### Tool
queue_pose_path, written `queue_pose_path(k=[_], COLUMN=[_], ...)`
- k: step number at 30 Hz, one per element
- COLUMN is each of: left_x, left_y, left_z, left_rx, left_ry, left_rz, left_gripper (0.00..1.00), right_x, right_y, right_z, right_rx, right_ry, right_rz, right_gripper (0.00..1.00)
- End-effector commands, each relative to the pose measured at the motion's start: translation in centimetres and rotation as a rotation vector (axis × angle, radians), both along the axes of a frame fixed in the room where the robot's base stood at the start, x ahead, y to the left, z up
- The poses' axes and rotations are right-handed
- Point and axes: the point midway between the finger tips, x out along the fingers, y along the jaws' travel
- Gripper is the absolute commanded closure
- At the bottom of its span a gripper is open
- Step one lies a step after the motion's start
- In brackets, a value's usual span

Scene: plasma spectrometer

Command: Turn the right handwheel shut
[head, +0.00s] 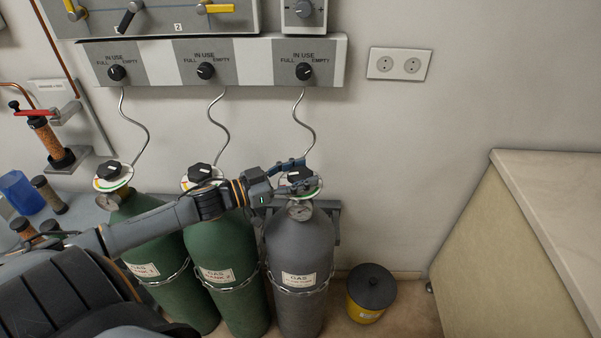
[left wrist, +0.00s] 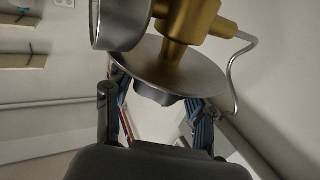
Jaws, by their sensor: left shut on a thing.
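The right handwheel (head: 299,174) is a black knob above a round dial disc on top of the grey gas cylinder (head: 299,248). My left gripper (head: 291,172) reaches it from the left, with its blue-grey fingers on either side, shut on it. In the left wrist view, my left gripper's fingers (left wrist: 160,118) flank the dark handwheel (left wrist: 155,97) under the metal disc (left wrist: 172,72). A brass valve body (left wrist: 185,25) shows beyond the disc. The fingers partly hide the handwheel in the head view. My right gripper is not in view.
Two green cylinders (head: 222,245) with their own black handwheels (head: 199,172) stand to the left, under my left arm. A wall panel (head: 210,62) with three dials is above. A yellow bin (head: 366,312) and a counter (head: 540,185) are at the right.

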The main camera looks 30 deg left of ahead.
Motion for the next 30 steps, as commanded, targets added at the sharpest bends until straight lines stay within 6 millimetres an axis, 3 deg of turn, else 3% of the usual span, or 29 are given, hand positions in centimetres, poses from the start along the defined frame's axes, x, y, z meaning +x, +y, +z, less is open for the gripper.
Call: queue_pose_path(k=[1,4,5,17,30], left_x=[0.0,0.0,0.0,-0.4,-5.7], left_y=[0.0,0.0,0.0,0.2,3.3], left_z=[-0.2,-0.2,-0.2,-0.2,-0.3], left_rx=[0.001,0.001,0.001,0.000,0.002], left_ry=[0.002,0.002,0.002,0.004,0.007], left_rz=[0.000,0.000,0.000,0.000,0.000], left_gripper=[0.44,0.24,0.22,0.22,0.22], right_x=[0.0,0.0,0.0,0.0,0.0], right_y=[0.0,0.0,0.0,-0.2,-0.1], right_z=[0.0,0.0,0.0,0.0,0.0], right_rx=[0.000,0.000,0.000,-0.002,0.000], right_ry=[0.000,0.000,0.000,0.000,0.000], right_rz=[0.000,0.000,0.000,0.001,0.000], right_gripper=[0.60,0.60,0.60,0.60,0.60])
